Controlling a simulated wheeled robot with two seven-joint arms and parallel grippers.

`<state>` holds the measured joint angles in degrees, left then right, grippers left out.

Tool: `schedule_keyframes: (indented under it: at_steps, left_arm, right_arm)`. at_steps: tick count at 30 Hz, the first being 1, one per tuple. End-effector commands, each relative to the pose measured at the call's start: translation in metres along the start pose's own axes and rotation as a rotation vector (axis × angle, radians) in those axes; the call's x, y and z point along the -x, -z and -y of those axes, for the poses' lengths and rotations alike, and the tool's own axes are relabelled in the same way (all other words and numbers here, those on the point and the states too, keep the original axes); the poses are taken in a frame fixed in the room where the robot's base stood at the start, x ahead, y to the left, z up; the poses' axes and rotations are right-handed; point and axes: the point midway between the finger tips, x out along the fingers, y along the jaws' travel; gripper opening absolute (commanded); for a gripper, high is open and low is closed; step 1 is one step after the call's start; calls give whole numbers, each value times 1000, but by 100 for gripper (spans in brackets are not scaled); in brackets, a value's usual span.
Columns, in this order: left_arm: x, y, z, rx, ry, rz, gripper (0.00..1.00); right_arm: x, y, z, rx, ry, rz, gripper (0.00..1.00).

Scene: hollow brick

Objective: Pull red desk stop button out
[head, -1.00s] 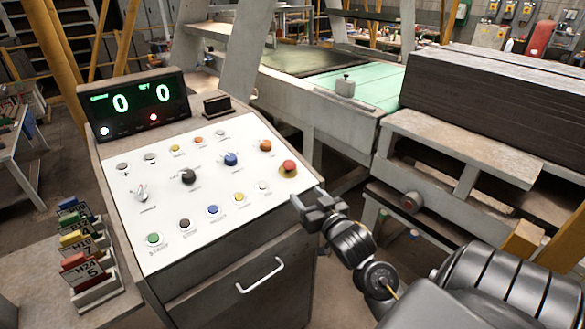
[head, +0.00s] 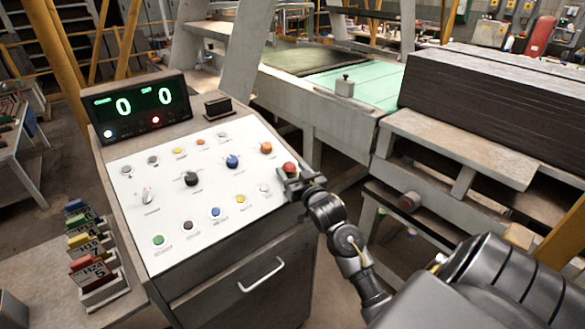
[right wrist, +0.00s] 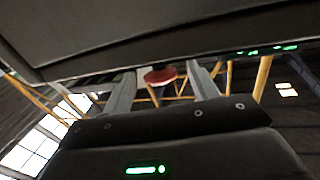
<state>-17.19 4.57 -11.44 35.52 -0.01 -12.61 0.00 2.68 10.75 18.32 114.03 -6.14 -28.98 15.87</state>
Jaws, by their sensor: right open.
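The red desk stop button (head: 289,168) is at the right edge of the white control panel (head: 172,213). Only its red top shows in the head view; its base is hidden by my right gripper. My right gripper (head: 287,184) is open at the near side of the button. In the right wrist view the red button (right wrist: 160,76) shows between the two spread fingers (right wrist: 165,86), near their tips. I cannot tell whether the fingers touch it. My left gripper is not in view.
Other knobs and buttons, such as an orange one (head: 266,148) and a blue one (head: 232,161), stand on the panel close by. A display (head: 137,108) rises at the panel's back. A rack of coloured tags (head: 92,268) stands at the left. A drawer handle (head: 262,275) is below.

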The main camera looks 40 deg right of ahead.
Motion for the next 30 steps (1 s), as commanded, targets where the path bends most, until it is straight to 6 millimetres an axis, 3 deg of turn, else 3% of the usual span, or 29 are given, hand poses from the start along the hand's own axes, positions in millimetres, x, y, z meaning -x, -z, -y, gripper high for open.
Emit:
schedule_keyframes:
  at_steps: [11,24,30]
  left_arm:
    - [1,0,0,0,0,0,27]
    - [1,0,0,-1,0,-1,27]
    - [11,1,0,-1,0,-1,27]
  right_arm:
    - [-5,0,0,0,0,0,58]
    - [-5,0,0,0,0,0,0]
    - [-4,7,0,0,0,1,0]
